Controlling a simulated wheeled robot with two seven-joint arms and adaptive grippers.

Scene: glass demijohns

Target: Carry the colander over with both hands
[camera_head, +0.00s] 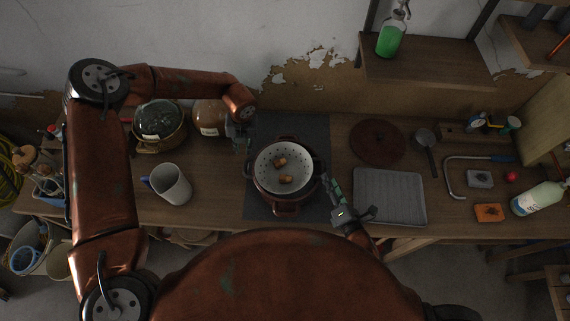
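The colander (284,154) is pale and round with small holes, and holds a few brown lumps (285,179). It sits in or on a dark red pot (286,207) on a dark mat (262,125). My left gripper (242,145) is at the upper left of the colander, apart from it. My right gripper (328,182) is at the right side of the pot, close to its rim; contact cannot be told. Both sets of fingers are small and dark, so their opening is unclear.
Left of the mat are a white mug (171,185), a basket-bound demijohn (160,122) and a brown glass jar (208,116). A grey tray (390,197), a round brown board (377,142) and a ladle (426,139) lie to the right. A shelf (428,70) overhangs the back right.

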